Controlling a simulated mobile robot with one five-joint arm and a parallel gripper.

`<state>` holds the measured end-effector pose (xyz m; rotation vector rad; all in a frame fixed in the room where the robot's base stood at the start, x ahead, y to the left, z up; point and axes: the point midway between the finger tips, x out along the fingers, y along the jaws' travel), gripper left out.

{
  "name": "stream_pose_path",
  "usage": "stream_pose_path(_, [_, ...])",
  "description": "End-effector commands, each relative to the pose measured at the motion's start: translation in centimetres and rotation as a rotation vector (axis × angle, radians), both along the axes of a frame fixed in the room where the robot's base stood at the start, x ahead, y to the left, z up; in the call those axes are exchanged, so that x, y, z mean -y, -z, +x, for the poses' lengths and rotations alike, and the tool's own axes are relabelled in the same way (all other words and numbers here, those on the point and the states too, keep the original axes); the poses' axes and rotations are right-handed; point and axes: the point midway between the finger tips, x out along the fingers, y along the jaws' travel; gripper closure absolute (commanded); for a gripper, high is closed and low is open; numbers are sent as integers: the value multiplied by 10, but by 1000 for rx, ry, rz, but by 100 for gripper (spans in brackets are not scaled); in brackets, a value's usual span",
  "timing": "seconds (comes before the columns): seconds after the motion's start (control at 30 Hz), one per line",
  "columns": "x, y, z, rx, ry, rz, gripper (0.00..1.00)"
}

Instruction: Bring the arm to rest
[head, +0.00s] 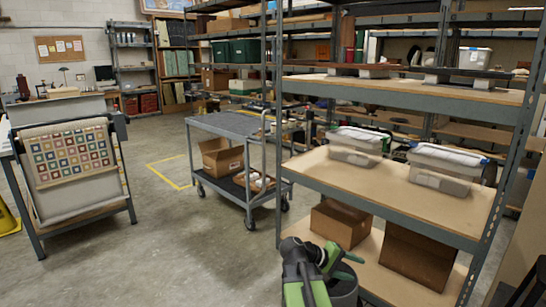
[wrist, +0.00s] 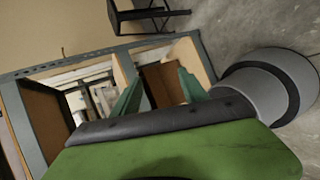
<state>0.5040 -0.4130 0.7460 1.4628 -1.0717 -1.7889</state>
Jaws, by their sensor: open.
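My arm (head: 300,272), green and dark grey, is folded low at the bottom centre of the head view, in front of the shelving. My gripper (head: 350,267) has green fingers pointing right, with a gap between them. In the wrist view my gripper (wrist: 160,82) shows two green fingers spread apart with nothing between them. Behind them is a tilted view of shelving (wrist: 30,70) and its contents. The fingers appear to touch nothing.
A metal shelf unit (head: 400,205) with lidded clear bins (head: 445,168) and cardboard boxes (head: 341,222) stands close on the right. A grey cart (head: 233,124) stands mid-room. A rack with a patterned quilt (head: 75,160) is at left. Floor between is clear.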

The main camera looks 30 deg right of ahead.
Motion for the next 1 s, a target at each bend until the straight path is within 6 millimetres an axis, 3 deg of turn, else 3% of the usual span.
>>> stream_pose_path(0.03, [-39, 12, 24, 24, -58, 57, 49])
stream_pose_path(0.1, [-92, 31, 51, 55, -124, 149, 49])
stream_pose_path(0.2, [-169, 56, 76, 89, -202, 292, 49])
stream_pose_path(0.3, [-237, 76, 88, 110, -255, 432, 49])
stream_pose_path(0.5, [-340, 106, 86, 136, -278, 709, 49])
stream_pose_path(0.7, [-419, 119, 68, 178, -163, 1051, 49])
stream_pose_path(0.73, [-416, 98, 69, 181, -158, 1039, 49])
stream_pose_path(1.0, [-414, 16, 70, 180, -163, 1032, 49])
